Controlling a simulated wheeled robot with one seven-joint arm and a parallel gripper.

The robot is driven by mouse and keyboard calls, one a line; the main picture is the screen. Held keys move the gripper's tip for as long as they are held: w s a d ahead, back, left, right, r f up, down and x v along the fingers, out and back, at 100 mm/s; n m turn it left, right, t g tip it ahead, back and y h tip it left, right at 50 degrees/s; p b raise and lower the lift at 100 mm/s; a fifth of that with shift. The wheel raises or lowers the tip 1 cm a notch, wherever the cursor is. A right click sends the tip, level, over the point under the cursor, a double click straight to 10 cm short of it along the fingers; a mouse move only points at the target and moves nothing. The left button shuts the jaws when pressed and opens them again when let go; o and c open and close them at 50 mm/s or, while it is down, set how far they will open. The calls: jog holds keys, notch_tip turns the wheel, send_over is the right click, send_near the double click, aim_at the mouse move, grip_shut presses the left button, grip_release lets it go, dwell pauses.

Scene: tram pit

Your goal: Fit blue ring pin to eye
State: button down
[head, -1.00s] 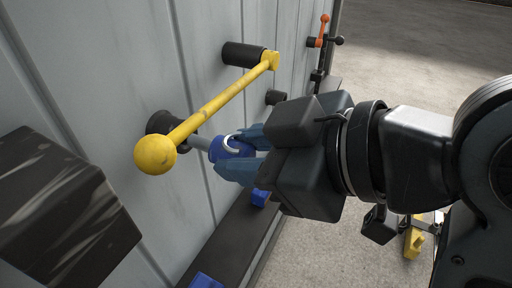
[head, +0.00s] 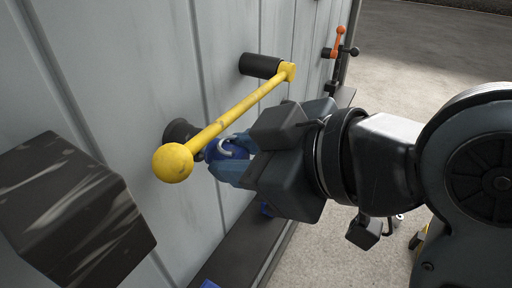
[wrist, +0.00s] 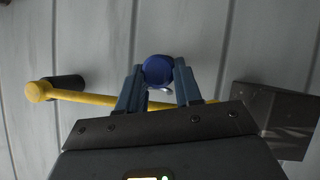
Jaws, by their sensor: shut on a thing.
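The blue ring pin (head: 232,147), with a pale wire ring on its head, is held between the blue fingers of my gripper (head: 228,158). In the wrist view its round blue head (wrist: 158,69) sits between the two fingertips (wrist: 158,78). A black round fitting on the wall (head: 180,131), which looks like the eye, is just left of the pin, partly behind the yellow bar. The pin points at this fitting, with little of its grey shank showing. How far the tip is in is hidden. In the wrist view the pin head hides the fitting.
A yellow lever bar with a ball end (head: 172,163) passes close in front of the fitting and the fingers. Its black pivot (head: 260,65) is on the grey panel wall. A dark block (head: 70,215) juts out at left. A dark ledge (head: 240,245) runs below.

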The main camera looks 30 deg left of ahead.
jog(key=shift+a, duration=0.8)
jog(key=c, duration=0.7)
grip_release()
jog(key=shift+b+v, duration=0.3)
jog(key=shift+v, duration=3.6)
jog(key=shift+w, duration=0.1)
